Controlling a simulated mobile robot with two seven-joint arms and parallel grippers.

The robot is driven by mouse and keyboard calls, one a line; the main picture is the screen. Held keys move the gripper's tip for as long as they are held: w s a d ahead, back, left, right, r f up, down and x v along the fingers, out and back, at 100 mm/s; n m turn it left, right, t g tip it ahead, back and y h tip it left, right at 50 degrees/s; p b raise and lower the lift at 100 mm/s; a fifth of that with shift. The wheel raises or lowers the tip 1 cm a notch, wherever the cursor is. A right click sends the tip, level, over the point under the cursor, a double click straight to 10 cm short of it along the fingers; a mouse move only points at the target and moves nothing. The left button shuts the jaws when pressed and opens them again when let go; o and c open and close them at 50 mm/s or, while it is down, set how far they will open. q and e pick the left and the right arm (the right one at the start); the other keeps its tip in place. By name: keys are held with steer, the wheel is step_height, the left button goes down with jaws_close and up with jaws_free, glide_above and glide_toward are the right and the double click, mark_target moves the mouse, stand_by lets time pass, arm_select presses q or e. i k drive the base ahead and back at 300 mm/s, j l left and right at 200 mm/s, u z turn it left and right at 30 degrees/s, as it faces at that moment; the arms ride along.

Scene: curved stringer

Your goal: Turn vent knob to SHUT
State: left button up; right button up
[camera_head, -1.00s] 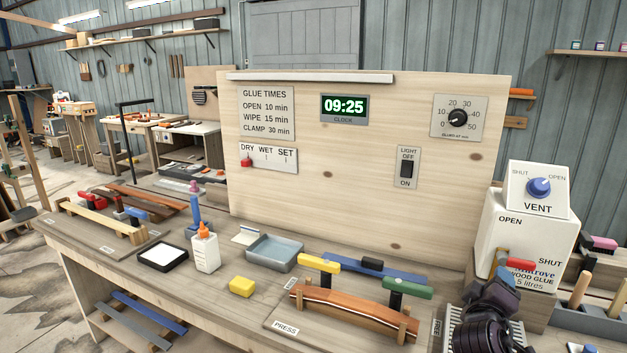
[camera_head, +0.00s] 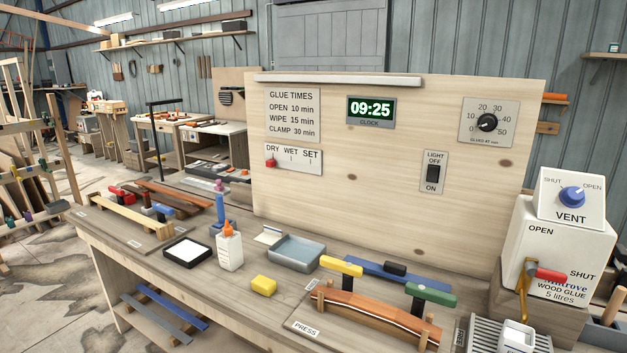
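The blue vent knob (camera_head: 572,196) sits on a sloped white VENT panel (camera_head: 571,214) at the right. SHUT is printed to its upper left and OPEN to its upper right. The knob's pointer is too small to read for sure. The panel stands on top of a white wood glue container (camera_head: 553,247). Neither my left nor my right gripper shows in the head view.
A brass tap (camera_head: 528,285) with a red handle (camera_head: 551,275) juts out in front of the glue container. Below it is a slatted tray (camera_head: 484,334) with a white item (camera_head: 516,337). A wooden board (camera_head: 385,160) with a light switch (camera_head: 433,172) stands to the left.

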mark_target(571, 197)
steer(key=z, duration=1.3)
